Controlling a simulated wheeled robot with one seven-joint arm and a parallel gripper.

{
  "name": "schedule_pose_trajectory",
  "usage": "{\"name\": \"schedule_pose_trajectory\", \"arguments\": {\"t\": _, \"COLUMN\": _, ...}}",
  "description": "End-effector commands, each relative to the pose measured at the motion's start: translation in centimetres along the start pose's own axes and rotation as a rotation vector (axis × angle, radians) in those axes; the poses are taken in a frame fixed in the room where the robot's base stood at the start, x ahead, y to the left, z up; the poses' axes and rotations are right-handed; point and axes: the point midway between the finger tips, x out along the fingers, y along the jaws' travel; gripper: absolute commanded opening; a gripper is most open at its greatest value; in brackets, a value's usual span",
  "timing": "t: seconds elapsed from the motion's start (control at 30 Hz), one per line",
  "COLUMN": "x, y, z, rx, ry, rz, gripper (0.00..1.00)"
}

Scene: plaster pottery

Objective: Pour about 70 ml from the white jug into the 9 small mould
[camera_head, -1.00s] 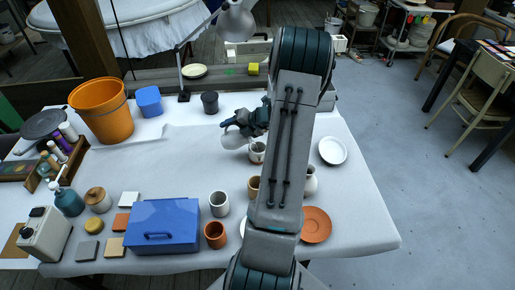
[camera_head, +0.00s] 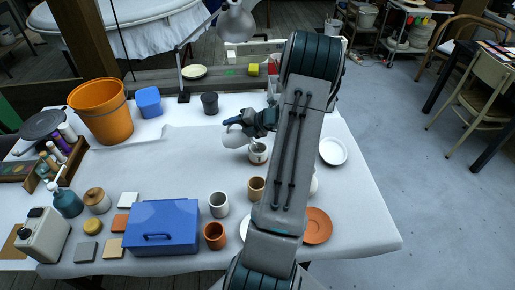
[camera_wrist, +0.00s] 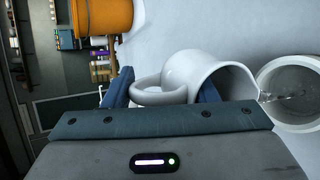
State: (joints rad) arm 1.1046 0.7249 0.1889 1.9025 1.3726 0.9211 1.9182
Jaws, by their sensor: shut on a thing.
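My gripper (camera_head: 248,121) is shut on the white jug (camera_head: 234,138) by its handle and holds it tilted above the table. In the wrist view the jug (camera_wrist: 196,68) lies between the blue fingers (camera_wrist: 163,92), its mouth turned right toward a pale round mould (camera_wrist: 263,82). Something clear and glinting shows between the jug's lip and the mould's inside, like a thin stream.
A tan cup (camera_head: 256,188), a white cup (camera_head: 219,204) and a terracotta cup (camera_head: 215,235) stand nearer. A blue box (camera_head: 165,225) is at the front. A dark cup (camera_head: 210,102) stands behind. The cloth left of the jug is clear.

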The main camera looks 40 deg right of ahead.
Motion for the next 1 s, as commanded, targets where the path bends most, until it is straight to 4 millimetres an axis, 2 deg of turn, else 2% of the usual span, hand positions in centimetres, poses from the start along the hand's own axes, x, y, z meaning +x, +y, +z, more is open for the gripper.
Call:
{"name": "schedule_pose_trajectory", "arguments": {"t": 0.13, "x": 1.6, "y": 0.9, "z": -0.4, "rx": -0.045, "ry": 0.017, "rz": -0.13, "gripper": 0.11}}
{"name": "schedule_pose_trajectory", "arguments": {"t": 0.33, "x": 4.0, "y": -0.5, "z": -1.1, "rx": -0.11, "ry": 0.035, "rz": -0.366, "gripper": 0.11}}
{"name": "schedule_pose_trajectory", "arguments": {"t": 0.43, "x": 4.1, "y": -1.2, "z": -1.0, "rx": -0.116, "ry": 0.031, "rz": -0.397, "gripper": 0.11}}
{"name": "schedule_pose_trajectory", "arguments": {"t": 1.0, "x": 6.2, "y": -2.2, "z": -1.7, "rx": -0.178, "ry": 0.053, "rz": -0.605, "gripper": 0.11}}
